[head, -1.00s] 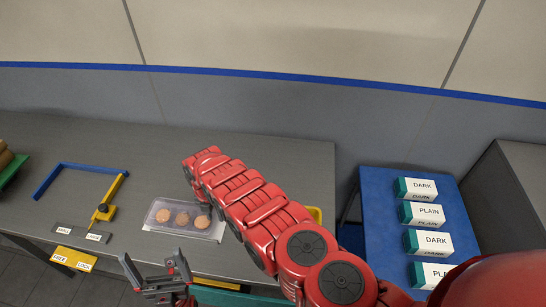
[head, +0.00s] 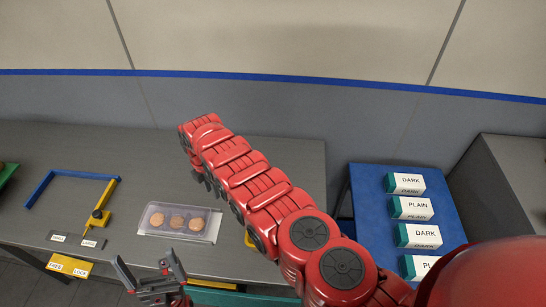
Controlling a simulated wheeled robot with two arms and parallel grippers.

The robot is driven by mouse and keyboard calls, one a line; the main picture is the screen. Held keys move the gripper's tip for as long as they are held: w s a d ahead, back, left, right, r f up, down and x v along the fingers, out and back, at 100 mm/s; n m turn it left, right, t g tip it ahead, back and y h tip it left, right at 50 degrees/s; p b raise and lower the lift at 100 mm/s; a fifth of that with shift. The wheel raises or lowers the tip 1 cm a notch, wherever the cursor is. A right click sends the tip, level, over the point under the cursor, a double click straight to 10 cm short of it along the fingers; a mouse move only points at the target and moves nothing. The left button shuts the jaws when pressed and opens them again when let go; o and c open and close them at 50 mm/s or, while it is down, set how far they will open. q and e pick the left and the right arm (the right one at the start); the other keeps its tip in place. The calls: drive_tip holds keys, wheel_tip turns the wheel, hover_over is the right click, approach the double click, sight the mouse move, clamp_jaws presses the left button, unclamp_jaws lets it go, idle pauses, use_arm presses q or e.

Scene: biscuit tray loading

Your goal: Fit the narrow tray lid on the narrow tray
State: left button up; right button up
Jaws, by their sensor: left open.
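The narrow tray (head: 147,213) is a shallow see-through tray on the grey table, with three round biscuits (head: 176,222) in a row. A pale flat edge shows at its right and front. I cannot make out a separate lid, nor tell whether a clear one lies on the tray. My left gripper (head: 147,272) is open and empty, in front of the tray and nearer to me. My red right arm reaches in from the right, its far end beyond and above the tray's right end. Its gripper (head: 204,182) is mostly hidden under the arm, so its jaws do not show.
A blue fence (head: 72,174) with a yellow slide (head: 97,218) stands left of the tray. SMALL and LARGE labels lie before it; a yellow FREE/LOCK plate (head: 69,266) is at the table edge. A blue table (head: 367,185) at right holds several DARK and PLAIN boxes.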

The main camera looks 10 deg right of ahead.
drive_tip(key=shift+w+d+r+m, duration=0.25)
drive_tip(key=shift+d+m, duration=0.2)
drive_tip(key=shift+m, duration=0.25)
drive_tip(key=shift+d+r+b, duration=0.15)
drive_tip(key=shift+r+b, duration=0.05)
drive_tip(key=shift+b, duration=0.15)
drive_tip(key=shift+w+d+m, duration=0.2)
drive_tip(key=shift+w+m, duration=0.15)
drive_tip(key=shift+m, duration=0.25)
drive_tip(key=shift+w+d+r+m+b, duration=0.25)
drive_tip(key=shift+d+r+m+b, duration=0.1)
drive_tip(key=shift+d+m, duration=0.25)
drive_tip(key=shift+w+d+r+m+b, duration=0.3)
drive_tip(key=shift+d+m+b, duration=0.15)
drive_tip(key=shift+m, duration=0.3)
drive_tip(key=shift+w+d+r+m+b, duration=0.25)
drive_tip(key=shift+d+m+b, duration=0.05)
drive_tip(key=shift+d+m, duration=0.3)
